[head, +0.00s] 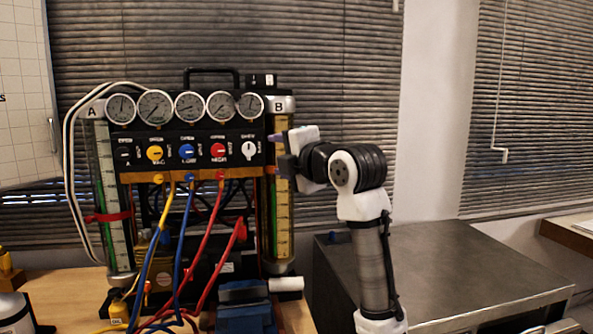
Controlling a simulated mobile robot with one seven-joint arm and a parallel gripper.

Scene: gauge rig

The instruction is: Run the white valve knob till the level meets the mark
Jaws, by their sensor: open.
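The white valve knob (248,150) sits at the right end of the row of knobs on the black gauge panel (135,133). My gripper (277,152) is open just right of the knob, at the panel's right edge. It appears apart from the knob, though the depth gap is hard to judge. The tall tube marked B (282,225) stands behind and below my gripper, with a yellowish scale and green edge. The tube marked A (106,180) stands at the left, with a red band (107,216) around it. The liquid level is too small to read in either tube.
Black, yellow (155,153), blue (187,151) and red (218,150) knobs sit left of the white one, under several round gauges (189,106). Yellow, blue and red hoses (205,215) hang in front. A dark cabinet (470,270) stands at the right.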

